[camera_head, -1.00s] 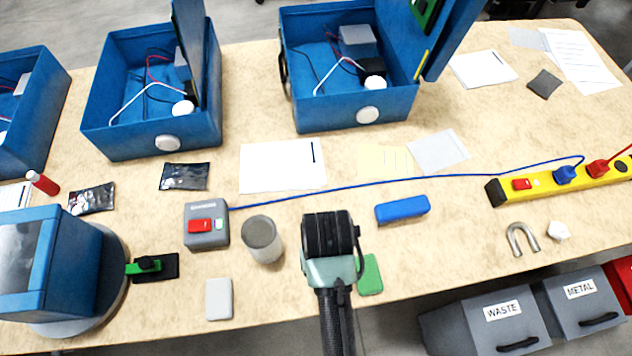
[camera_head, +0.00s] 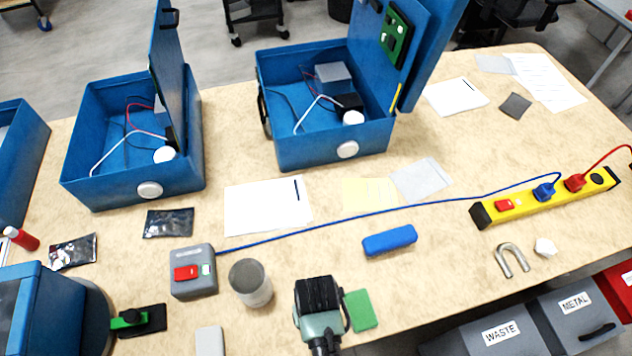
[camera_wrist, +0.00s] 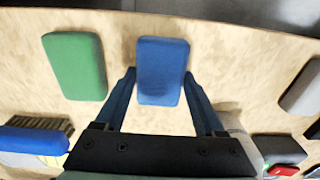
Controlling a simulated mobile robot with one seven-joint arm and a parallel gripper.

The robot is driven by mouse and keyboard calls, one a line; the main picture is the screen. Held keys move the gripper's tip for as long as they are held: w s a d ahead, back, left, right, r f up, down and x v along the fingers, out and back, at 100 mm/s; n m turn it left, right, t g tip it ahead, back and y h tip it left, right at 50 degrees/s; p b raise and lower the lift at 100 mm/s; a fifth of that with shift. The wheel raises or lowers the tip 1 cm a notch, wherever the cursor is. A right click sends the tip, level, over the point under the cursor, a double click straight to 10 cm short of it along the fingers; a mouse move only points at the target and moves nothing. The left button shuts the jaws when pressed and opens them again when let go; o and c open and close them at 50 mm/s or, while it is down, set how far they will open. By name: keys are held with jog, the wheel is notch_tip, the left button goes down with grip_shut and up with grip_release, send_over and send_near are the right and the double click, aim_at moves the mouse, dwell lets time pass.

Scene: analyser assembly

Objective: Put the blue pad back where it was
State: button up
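The blue pad (camera_wrist: 162,60) is a flat rounded rectangle in the wrist view. It appears to lie flat on the table between my fingers. My gripper (camera_wrist: 160,73) has its two fingers apart, one on each side of the pad. They look close to its edges, with the right fingertip nearly at the edge; I cannot tell whether they touch. In the head view my gripper (camera_head: 320,310) points down near the table's front edge and hides the blue pad. The green pad (camera_head: 361,310) lies just right of it; it also shows in the wrist view (camera_wrist: 75,66).
A blue brush (camera_head: 389,241) lies behind the green pad. A switch box (camera_head: 193,272) has a blue cable running to a yellow power strip (camera_head: 545,198).

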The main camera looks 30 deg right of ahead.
jog(key=o, duration=0.4)
notch_tip(320, 180, up, 12)
jog(key=w+d+r+n+t+h, duration=0.1)
jog(key=w+r+t+h, duration=0.1)
jog(key=w+r+t, duration=1.1)
jog(key=w+a+r+t, duration=0.1)
jog(key=w+r, duration=0.4)
jog(key=r, duration=0.5)
jog(key=w+a+r+t, duration=0.15)
jog(key=w+r, duration=0.35)
jog(key=r, duration=0.6)
jog(key=s+a+r+t, duration=0.2)
jog(key=s+r+t, duration=0.2)
jog(key=r, duration=0.6)
jog(key=s+a+r+n+t+y, duration=0.1)
jog(key=s+a+r+t, duration=0.2)
jog(key=r, duration=0.8)
jog(key=s+a+r+n+t+y+p, duration=0.1)
jog(key=s+a+r+t, duration=0.2)
jog(key=r, duration=0.8)
jog(key=shift+s+r+t, duration=0.25)
jog(key=shift+s+t, duration=0.6)
jog(key=shift+s, duration=0.3)
